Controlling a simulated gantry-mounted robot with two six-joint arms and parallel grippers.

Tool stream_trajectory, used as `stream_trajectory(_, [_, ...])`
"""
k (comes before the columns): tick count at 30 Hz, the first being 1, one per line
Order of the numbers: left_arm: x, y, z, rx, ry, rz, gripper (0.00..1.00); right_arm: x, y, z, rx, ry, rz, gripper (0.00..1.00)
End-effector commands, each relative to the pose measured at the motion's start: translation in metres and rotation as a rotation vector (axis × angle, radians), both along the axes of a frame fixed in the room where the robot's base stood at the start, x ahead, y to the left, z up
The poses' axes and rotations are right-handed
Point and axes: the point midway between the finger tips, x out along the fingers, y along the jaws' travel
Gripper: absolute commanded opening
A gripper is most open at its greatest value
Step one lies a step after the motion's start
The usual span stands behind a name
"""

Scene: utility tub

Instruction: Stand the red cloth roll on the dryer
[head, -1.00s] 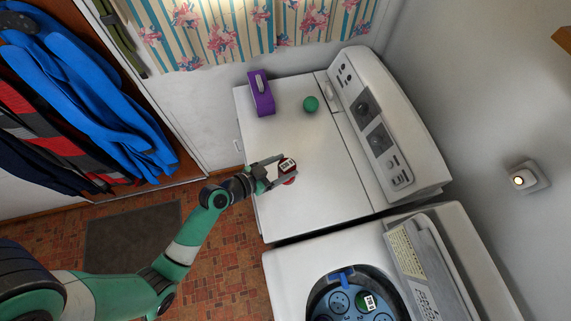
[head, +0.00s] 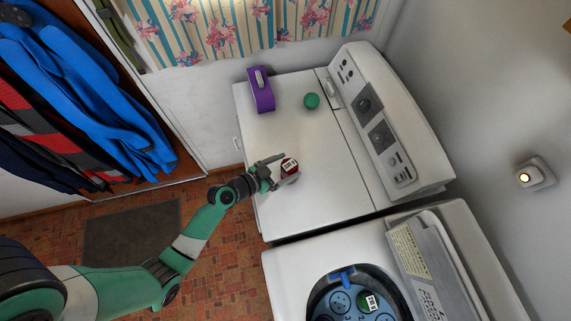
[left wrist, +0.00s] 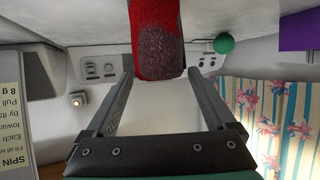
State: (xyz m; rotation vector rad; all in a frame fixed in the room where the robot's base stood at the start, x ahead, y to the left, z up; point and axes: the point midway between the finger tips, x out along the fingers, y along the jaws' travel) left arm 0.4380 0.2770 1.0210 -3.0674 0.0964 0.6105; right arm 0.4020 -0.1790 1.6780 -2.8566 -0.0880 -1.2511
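My right gripper is not in view.
A purple object with a grey handle (head: 261,90) and a green ball (head: 311,101) are at the dryer's far end. The washer (head: 290,268) is nearer, its open tub holding a blue numbered disc (head: 341,302) and a green labelled roll (head: 366,300). Control panels line the right side.

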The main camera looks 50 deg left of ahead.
Motion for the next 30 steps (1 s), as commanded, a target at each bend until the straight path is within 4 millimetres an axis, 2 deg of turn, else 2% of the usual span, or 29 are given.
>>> stream_trajectory(8, [0.0,0.0,0.001,0.0,0.0,0.0,1.0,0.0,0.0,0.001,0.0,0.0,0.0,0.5])
stream_trajectory(11, [0.0,0.0,0.007,-0.001,0.0,0.0,1.0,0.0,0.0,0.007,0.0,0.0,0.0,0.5])
stream_trajectory(14, [-0.015,0.002,0.009,-0.001,-0.001,0.004,1.0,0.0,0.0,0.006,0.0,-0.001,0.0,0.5])
stream_trajectory(24, [-0.09,0.007,0.039,-0.001,0.0,0.007,1.0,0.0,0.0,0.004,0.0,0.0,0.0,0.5])
stream_trajectory(30, [-0.11,0.007,0.048,-0.001,0.0,0.003,1.0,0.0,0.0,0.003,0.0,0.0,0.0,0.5])
